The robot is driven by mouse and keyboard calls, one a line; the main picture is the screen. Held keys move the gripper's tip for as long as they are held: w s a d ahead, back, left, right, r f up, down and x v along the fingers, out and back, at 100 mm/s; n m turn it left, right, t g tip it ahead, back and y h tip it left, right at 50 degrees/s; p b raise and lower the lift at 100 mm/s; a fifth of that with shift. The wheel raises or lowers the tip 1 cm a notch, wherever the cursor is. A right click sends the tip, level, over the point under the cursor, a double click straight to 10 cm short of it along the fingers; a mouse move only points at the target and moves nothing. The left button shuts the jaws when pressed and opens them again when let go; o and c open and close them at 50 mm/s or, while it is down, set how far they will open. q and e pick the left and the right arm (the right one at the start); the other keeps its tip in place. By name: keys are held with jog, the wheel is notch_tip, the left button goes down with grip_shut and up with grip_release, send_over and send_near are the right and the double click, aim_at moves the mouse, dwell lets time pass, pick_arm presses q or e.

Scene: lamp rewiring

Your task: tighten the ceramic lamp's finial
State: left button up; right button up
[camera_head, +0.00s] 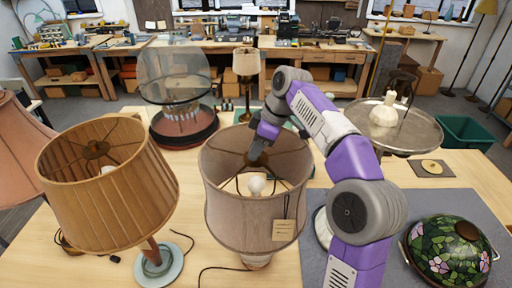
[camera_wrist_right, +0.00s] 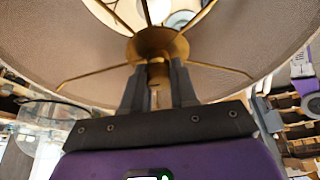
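The lamp with the grey-beige fabric shade (camera_head: 225,205) stands upright at the middle of the table. A paper tag (camera_head: 284,230) hangs on the shade, and a white bulb (camera_head: 256,185) shows inside. My right gripper (camera_head: 257,160) reaches down into the shade's open top. In the right wrist view, the brass finial (camera_wrist_right: 158,73) sits between the two dark fingertips of the right gripper (camera_wrist_right: 158,82), which appear to touch it on both sides. The brass hub (camera_wrist_right: 150,45) and spokes lie just beyond it. In the head view the finial is hidden by the gripper. My left gripper is not in view.
A pleated tan lamp (camera_head: 105,205) stands close on the left. A glass dome over a red base (camera_head: 185,130) is behind. A stained-glass shade (camera_head: 450,252) lies on the grey mat at right, near a round metal tray (camera_head: 415,130) and a small brass disc (camera_head: 431,166).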

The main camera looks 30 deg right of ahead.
grip_shut()
